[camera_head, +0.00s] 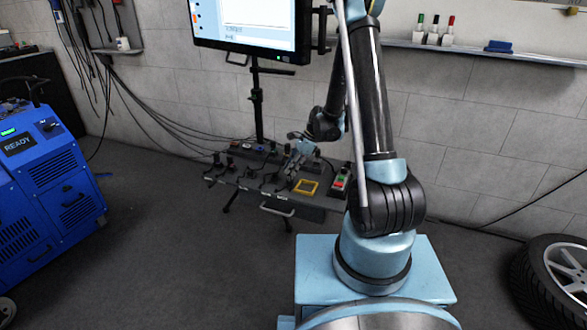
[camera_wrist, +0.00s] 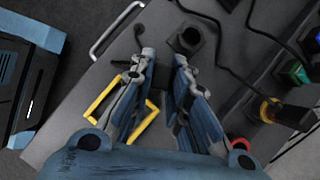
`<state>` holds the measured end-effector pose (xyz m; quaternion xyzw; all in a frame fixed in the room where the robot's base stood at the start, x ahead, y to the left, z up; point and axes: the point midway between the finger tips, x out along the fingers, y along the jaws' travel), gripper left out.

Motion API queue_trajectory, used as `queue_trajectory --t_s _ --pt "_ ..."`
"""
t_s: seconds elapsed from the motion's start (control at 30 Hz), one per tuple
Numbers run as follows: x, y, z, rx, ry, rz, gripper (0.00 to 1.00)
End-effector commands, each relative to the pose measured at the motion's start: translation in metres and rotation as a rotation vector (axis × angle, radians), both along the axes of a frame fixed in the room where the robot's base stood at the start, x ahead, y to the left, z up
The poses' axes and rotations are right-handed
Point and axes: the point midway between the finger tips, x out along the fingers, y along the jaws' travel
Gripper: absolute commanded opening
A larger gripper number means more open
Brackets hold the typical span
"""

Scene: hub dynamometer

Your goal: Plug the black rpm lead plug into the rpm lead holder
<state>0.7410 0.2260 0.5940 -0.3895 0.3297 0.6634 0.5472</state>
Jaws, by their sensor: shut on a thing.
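My gripper (camera_wrist: 164,60) points down over the grey instrument tray (camera_wrist: 85,75) in the wrist view. Its fingers are closed in on a small dark piece (camera_wrist: 164,76), which looks like the black rpm lead plug; the fingers hide much of it. A black square socket block with a round opening (camera_wrist: 189,38) stands on the tray just beyond the fingertips, slightly right. It may be the rpm lead holder; I read no label on it. In the head view, my gripper (camera_head: 294,160) is low over the back middle of the tray (camera_head: 240,184), and the plug is too small to tell.
A yellow square frame (camera_head: 306,187) lies on the tray, left under the fingers in the wrist view. A red-and-green button box (camera_head: 340,180) stands at the tray's right. Black leads cross the tray. A monitor (camera_head: 248,22) rises behind it. A blue machine (camera_head: 50,170) stands left.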

Motion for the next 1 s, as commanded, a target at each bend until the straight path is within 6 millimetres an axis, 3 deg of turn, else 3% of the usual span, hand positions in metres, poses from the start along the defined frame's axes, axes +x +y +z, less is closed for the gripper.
queue_trajectory --t_s 0.87,0.9,0.97,1.0 --pt "0.000 0.000 -0.017 0.000 0.000 0.000 0.00" --pt "0.000 0.000 -0.017 0.000 0.000 0.000 0.25" --pt "0.000 0.000 -0.017 0.000 0.000 0.000 0.39" --pt "0.000 0.000 -0.017 0.000 0.000 0.000 0.39"
